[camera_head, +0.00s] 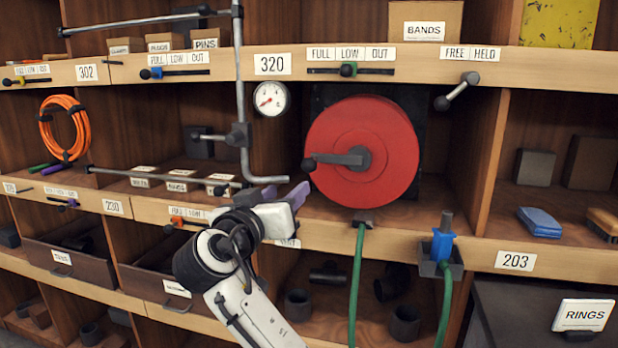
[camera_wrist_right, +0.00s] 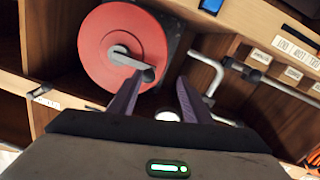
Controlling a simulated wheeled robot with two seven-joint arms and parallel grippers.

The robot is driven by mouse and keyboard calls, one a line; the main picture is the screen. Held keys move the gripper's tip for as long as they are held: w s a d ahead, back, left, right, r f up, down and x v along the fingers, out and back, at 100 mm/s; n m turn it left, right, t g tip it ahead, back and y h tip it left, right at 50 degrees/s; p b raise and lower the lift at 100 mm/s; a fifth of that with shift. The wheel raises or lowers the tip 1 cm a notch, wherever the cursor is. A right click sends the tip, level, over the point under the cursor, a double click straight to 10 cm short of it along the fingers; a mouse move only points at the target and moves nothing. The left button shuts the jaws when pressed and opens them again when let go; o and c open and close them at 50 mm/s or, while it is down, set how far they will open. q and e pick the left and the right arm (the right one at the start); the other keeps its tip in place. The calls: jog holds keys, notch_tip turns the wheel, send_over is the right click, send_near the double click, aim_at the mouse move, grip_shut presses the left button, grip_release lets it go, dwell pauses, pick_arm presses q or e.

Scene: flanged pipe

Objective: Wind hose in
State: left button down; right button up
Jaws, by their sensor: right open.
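A red hose reel (camera_head: 390,150) is mounted in the middle compartment, with a grey crank arm (camera_head: 340,159) across its face. The crank's dark knob (camera_head: 309,165) points left. Green hose (camera_head: 356,285) hangs from a grey guide (camera_head: 364,221) under the reel. Another green length (camera_head: 444,310) hangs below a blue nozzle (camera_head: 441,246) in a grey holder. My right gripper (camera_head: 284,194), with purple fingers, is open and empty, left of and below the knob. In the right wrist view, the reel (camera_wrist_right: 105,70) and knob (camera_wrist_right: 148,75) show beyond the open fingers (camera_wrist_right: 157,97). My left gripper is out of view.
A bent grey pipe (camera_head: 243,110) with a clamp stands left of the reel, its lower end close above my gripper. A dial gauge (camera_head: 270,99) sits above. The shelf edge (camera_head: 400,242) runs below the reel. Orange cable (camera_head: 64,128) hangs at left.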

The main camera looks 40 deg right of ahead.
aim_at(306, 167)
jog(key=shift+m+g+h, duration=0.3)
jog(key=shift+m+h, duration=0.2)
jog(key=shift+m, duration=0.2)
jog(key=w+d+r+p, duration=0.1)
jog(key=d, duration=0.2)
jog(key=w+d+r, duration=0.1)
jog(key=w+d, duration=0.1)
jog(key=d, duration=0.1)
jog(key=w+d+p, duration=0.1)
jog(key=w+d, duration=0.1)
jog(key=d, duration=0.1)
jog(key=shift+r+p, duration=0.3)
jog(key=shift+r, duration=0.1)
jog(key=shift+c, duration=0.6)
grip_shut()
